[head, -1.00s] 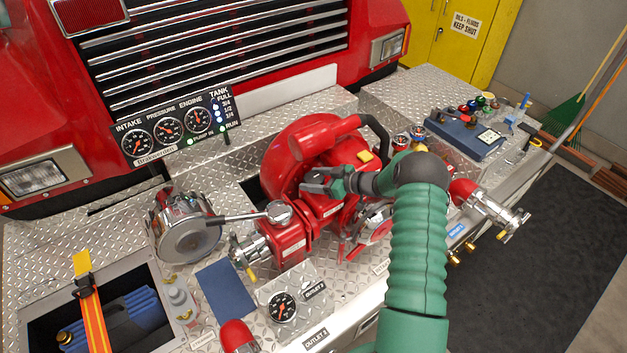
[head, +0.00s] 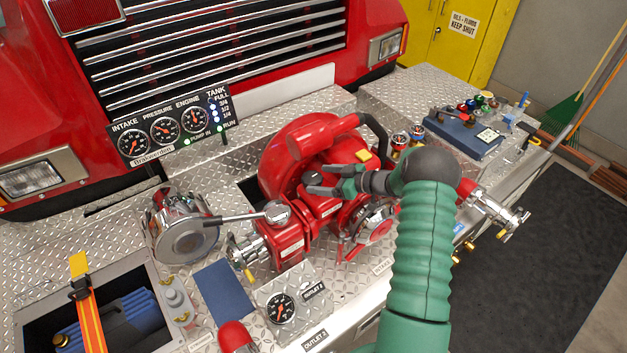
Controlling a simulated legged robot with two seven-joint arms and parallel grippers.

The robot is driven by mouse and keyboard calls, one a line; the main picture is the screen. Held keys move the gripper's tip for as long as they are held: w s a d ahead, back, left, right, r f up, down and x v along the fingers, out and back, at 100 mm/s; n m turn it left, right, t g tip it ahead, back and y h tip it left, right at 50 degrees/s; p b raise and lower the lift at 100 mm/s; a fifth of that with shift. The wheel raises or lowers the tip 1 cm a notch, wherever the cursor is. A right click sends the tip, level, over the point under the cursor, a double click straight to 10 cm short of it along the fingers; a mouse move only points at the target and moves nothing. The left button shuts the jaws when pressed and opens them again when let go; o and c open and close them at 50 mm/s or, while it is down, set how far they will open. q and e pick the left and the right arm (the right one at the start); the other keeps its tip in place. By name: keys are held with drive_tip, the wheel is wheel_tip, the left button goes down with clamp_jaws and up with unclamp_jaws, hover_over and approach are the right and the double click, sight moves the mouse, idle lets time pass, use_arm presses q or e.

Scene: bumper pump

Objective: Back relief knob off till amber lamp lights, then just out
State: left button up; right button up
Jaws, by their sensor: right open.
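My right gripper (head: 318,180) reaches in from the right over the red pump (head: 300,150). Its dark fingers are spread apart and point left. A small dark round knob (head: 312,179) on the pump's red housing shows at the fingertips, between or just beyond them; I cannot tell whether they touch it. It may be the relief knob, but no label is readable. My left gripper is not in view.
A gauge panel (head: 175,127) with lit green and white lights stands at the back left. A chrome lever (head: 245,217) lies left of the pump. An outlet gauge (head: 281,309) sits in front. A blue case (head: 465,135) with small items stands at the right.

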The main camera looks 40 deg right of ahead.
drive_tip(key=b+v, duration=0.2)
drive_tip(key=v, duration=1.1)
drive_tip(key=shift+f, duration=0.15)
